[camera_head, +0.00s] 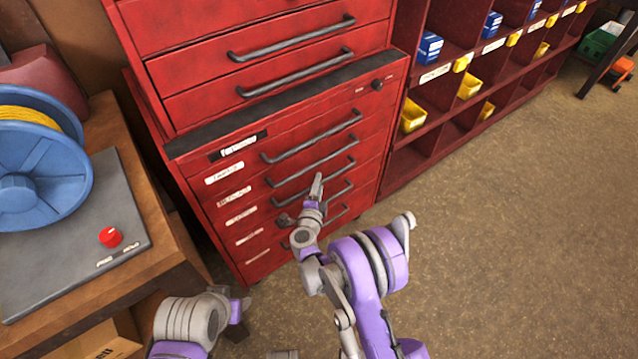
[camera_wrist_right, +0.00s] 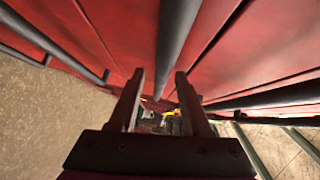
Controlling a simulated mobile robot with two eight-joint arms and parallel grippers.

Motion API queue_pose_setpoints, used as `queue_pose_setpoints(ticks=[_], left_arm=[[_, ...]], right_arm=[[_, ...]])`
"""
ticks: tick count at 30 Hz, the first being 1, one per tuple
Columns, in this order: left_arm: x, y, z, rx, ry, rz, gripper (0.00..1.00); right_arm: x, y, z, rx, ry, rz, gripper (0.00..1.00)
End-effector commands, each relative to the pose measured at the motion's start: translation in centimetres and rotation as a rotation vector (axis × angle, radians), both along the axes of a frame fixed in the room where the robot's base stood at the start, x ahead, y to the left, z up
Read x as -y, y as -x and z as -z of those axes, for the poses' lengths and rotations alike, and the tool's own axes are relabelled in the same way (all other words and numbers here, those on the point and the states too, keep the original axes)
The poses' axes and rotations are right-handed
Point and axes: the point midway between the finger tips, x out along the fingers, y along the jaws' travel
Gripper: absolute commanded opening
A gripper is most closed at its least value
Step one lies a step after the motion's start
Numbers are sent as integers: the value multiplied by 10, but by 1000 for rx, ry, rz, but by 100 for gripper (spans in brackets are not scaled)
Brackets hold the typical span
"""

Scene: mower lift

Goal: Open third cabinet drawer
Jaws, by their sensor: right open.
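The red cabinet (camera_head: 215,215) has a lower stack of labelled drawers with dark horizontal bar handles. The third handle down in this stack (camera_head: 340,189) is partly hidden behind my right gripper (camera_head: 317,184). My right gripper is open, with its fingers pointing at the drawer fronts. In the right wrist view, a dark handle bar (camera_wrist_right: 176,45) runs in line with the gap between the fingers (camera_wrist_right: 160,92). I cannot tell whether they touch it. The lower drawers look shut. My left arm shows at the bottom left, but its fingers are not visible.
A wooden bench (camera_head: 165,245) with a blue spool (camera_head: 40,165) stands left of the cabinet. Red shelving (camera_head: 440,120) with yellow and blue bins adjoins it on the right. A box (camera_head: 105,342) lies at bottom left. The brown floor (camera_head: 510,220) at right is clear.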

Motion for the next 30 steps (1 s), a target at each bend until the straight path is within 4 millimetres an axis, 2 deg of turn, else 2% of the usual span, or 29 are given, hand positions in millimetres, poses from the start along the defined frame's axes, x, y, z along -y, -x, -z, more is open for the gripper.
queue_pose_setpoints(ticks=[4,12,20,30], left_arm=[[0,0,0,0,0,0,50],[0,0,0,0,0,0,50],[0,0,0,0,0,0,50],[0,0,0,0,0,0,50]], right_arm=[[2,-9,1,0,0,0,48],[2,-10,1,0,1,0,48],[2,-9,1,0,1,-1,2],[2,-9,1,0,0,-1,0]])
